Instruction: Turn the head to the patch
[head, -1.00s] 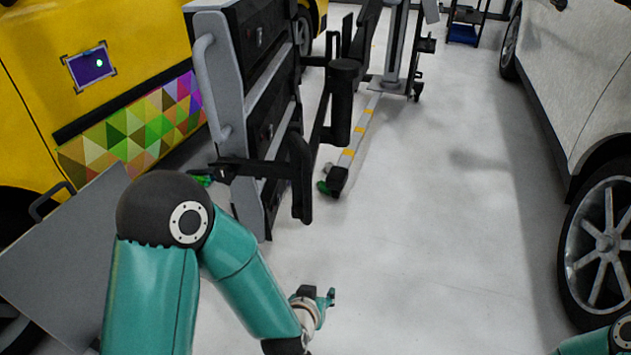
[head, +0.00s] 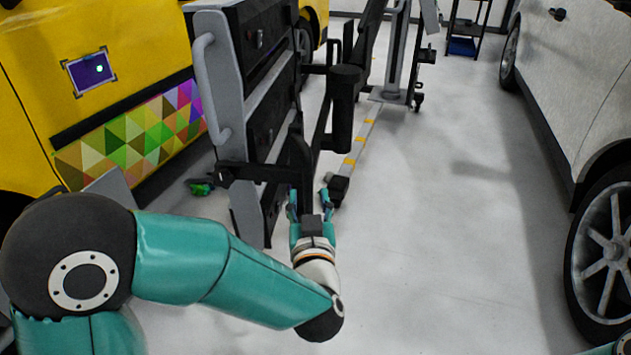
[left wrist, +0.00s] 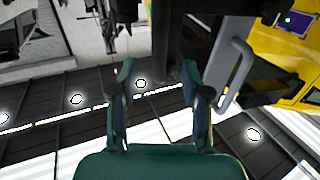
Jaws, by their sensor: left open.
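The patch (head: 90,71) is a small purple rectangle with dark corner marks and a bright spot. It sits on the yellow vehicle's side (head: 130,40), at the upper left of the head view, above a band of coloured triangles (head: 130,135). It also shows at the upper right of the left wrist view (left wrist: 296,22). My left gripper (head: 309,202) is open and empty, in front of the dark wheeled equipment and well to the right of the patch. Its two fingers stand apart in the left wrist view (left wrist: 158,78). My right gripper is out of view.
A tall dark and grey equipment cabinet (head: 225,75) with handles and arms stands between my left gripper and the yellow vehicle. A white car (head: 580,90) is on the right. The pale floor (head: 450,240) between them is clear.

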